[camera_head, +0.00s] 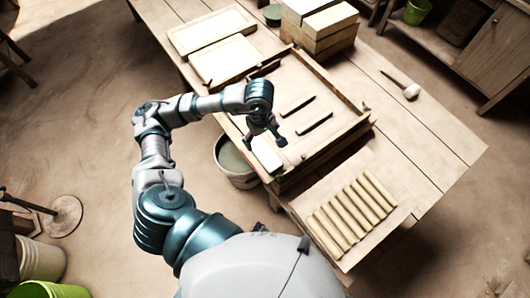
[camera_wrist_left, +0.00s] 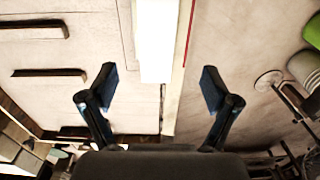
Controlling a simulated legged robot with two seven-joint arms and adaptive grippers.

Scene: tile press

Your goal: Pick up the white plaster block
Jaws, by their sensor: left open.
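The white plaster block (camera_head: 267,155) lies near the front left edge of the wooden press tray on the table. In the left wrist view the white block (camera_wrist_left: 157,40) is a bright upright strip at the top centre, beyond the fingertips. My left gripper (camera_head: 265,137) is above and just behind the block in the head view. In the wrist view the left gripper (camera_wrist_left: 157,85) has its two fingers spread wide with nothing between the pads. The block's far end is cut off by the wrist view's edge. My right gripper is in neither view.
Dark bars (camera_head: 314,122) lie in the tray, whose raised wooden rim (camera_head: 330,82) stands nearby. Several clay-coloured rolls (camera_head: 350,212) lie on a board at the front. A bucket (camera_head: 236,163) stands below the table edge. A mallet (camera_head: 411,91) lies on the right.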

